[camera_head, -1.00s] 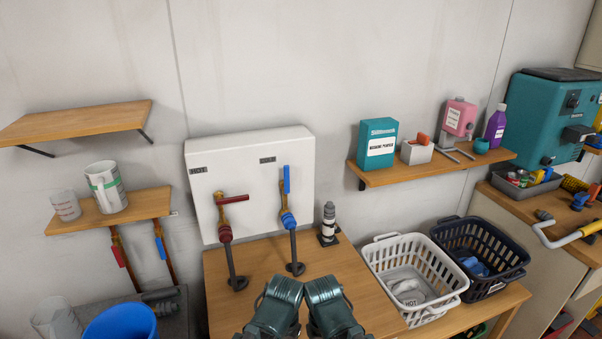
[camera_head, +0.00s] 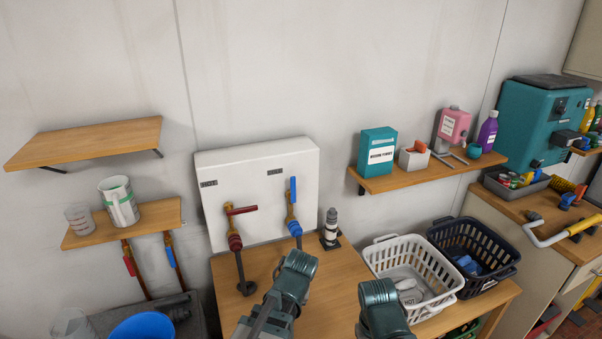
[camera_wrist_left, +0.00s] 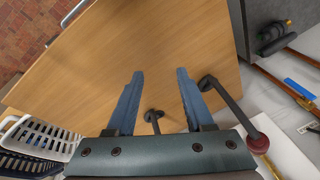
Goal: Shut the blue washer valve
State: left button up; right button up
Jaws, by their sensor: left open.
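The blue valve's lever (camera_head: 293,190) stands upright, in line with its brass body, on the right side of the white wall box. In the left wrist view my left gripper (camera_wrist_left: 160,73) is open and empty above the wooden table. A dark pipe foot (camera_wrist_left: 153,116) shows between its fingers. Only a link of my right arm shows.
The red valve lever (camera_head: 241,210) lies sideways, left of the blue one. A black-and-white bottle-like object (camera_head: 331,227) stands to the right. A white basket (camera_head: 440,262) and dark basket (camera_head: 500,245) are farther right. Another blue lever (camera_head: 169,257) hangs under the left shelf. The table front (camera_head: 333,300) is clear.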

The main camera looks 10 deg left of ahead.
pick_arm(q)
jog(key=w+a+r+n+t+y, duration=0.2)
jog(key=w+a+r+n+y, duration=0.1)
jog(key=w+a+r, duration=0.2)
jog(key=n+t+y, duration=0.3)
jog(key=t+y, duration=0.1)
jog(key=t, duration=0.7)
send_near(294, 181)
jog(key=x, duration=1)
jog(key=shift+w+a+p, duration=0.2)
jog(key=shift+a+p, duration=0.05)
jog(key=shift+p, duration=0.1)
grip_shut()
